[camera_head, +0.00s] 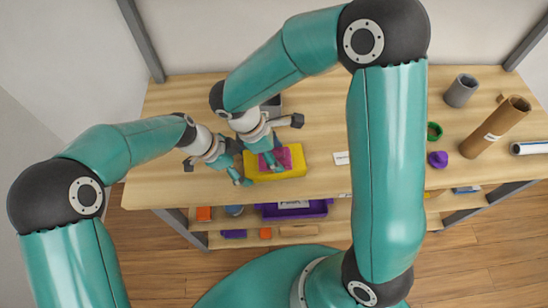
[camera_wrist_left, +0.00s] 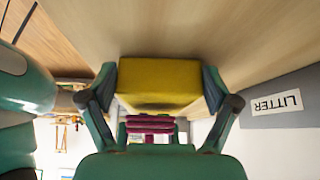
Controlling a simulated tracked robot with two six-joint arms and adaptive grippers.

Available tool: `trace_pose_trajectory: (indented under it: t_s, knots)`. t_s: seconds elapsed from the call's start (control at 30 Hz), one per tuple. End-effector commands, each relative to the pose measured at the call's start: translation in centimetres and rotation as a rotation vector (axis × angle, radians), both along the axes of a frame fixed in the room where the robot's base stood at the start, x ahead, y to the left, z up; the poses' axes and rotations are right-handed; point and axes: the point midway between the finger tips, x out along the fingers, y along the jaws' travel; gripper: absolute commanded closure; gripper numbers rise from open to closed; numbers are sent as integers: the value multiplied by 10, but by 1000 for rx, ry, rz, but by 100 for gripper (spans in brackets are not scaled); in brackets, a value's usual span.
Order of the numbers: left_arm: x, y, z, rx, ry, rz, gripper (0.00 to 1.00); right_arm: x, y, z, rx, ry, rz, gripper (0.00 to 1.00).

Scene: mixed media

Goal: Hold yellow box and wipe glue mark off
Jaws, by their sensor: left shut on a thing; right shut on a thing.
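The yellow box (camera_head: 293,171) lies on the wooden table, left of the middle. My left gripper (camera_head: 243,181) is shut on it at its left end. In the left wrist view the yellow box (camera_wrist_left: 160,82) sits between the two fingers. A folded magenta cloth (camera_head: 284,157) lies on top of the box, and it also shows in the left wrist view (camera_wrist_left: 150,125). My right gripper (camera_head: 271,160) is shut on the cloth, above the box. No glue mark shows; the cloth and grippers cover part of the box top.
A grey bin labelled LITTER (camera_wrist_left: 248,122) stands close by. To the right are a grey cup (camera_head: 461,90), a green roll (camera_head: 434,131), a purple object (camera_head: 437,160) and a cardboard tube (camera_head: 495,127). A lower shelf holds a purple crate (camera_head: 295,211). The table right of the box is mostly clear.

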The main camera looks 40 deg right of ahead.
Motion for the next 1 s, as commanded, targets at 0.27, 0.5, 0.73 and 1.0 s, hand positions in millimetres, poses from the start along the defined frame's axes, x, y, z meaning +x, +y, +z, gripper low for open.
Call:
trace_pose_trajectory:
  t_s: [0.27, 0.5, 0.73, 1.0]
  knots:
    - [-1, 0, -1, 1, 2, -2, 54, 0, 0, -6, 0, 1, 0, 66]
    - [-1, 0, -1, 1, 2, -2, 54, 0, 0, -12, 0, 2, 1, 66]
    - [-1, 0, -1, 1, 2, -2, 54, 0, 0, -15, 0, 0, 0, 66]
    - [-1, 0, -1, 1, 2, -2, 54, 4, 7, -15, 0, 0, 0, 66]
